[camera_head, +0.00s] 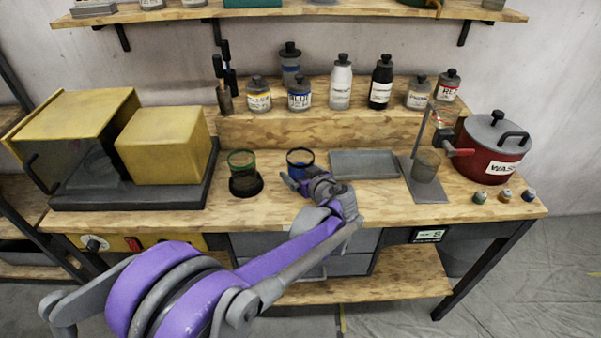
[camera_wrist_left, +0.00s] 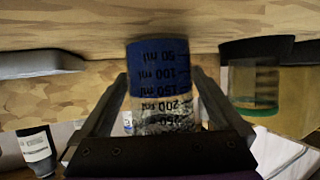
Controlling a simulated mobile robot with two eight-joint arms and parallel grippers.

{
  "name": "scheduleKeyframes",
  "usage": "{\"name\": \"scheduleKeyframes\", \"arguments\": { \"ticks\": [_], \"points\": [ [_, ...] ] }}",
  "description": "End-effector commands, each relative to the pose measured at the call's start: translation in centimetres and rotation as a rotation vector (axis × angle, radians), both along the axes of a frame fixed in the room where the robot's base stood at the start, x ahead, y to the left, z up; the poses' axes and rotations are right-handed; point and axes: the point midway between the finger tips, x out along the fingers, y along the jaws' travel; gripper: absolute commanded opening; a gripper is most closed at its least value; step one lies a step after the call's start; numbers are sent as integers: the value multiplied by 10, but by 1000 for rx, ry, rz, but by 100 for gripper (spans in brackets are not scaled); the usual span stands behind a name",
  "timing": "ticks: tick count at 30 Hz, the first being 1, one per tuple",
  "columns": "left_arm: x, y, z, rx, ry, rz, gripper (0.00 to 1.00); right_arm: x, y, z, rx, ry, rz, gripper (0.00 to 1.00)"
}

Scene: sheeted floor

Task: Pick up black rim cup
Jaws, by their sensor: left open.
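The black rim cup (camera_head: 300,156) stands on the wooden bench, clear with blue contents in its lower part. In the left wrist view, which looks upside down, this cup (camera_wrist_left: 160,88) shows millilitre marks and a blue band. My left gripper (camera_head: 302,184) is at the near side of the cup, hiding its lower front. In the left wrist view the open left gripper (camera_wrist_left: 159,80) has one finger on each side of the cup, with narrow gaps visible. My right gripper is not in view.
Several bottles line the raised shelf behind. A yellow box (camera_head: 163,146) stands left.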

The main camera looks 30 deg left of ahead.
Motion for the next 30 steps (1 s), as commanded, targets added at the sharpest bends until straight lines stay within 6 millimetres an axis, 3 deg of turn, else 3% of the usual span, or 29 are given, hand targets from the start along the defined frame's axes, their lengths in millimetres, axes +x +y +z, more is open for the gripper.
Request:
{"name": "scheduleKeyframes", "arguments": {
  "ticks": [2, 17, 25, 30],
  "points": [
    [0, 0, 0, 0, 0, 0, 98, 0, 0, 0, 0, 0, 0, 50],
    [0, 0, 0, 0, 0, 0, 9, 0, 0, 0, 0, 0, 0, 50],
    [0, 0, 4, 0, 0, 0, 9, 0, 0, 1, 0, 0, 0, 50],
    [-1, 0, 30, 0, 0, 0, 9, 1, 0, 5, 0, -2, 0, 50]
  ]
}}
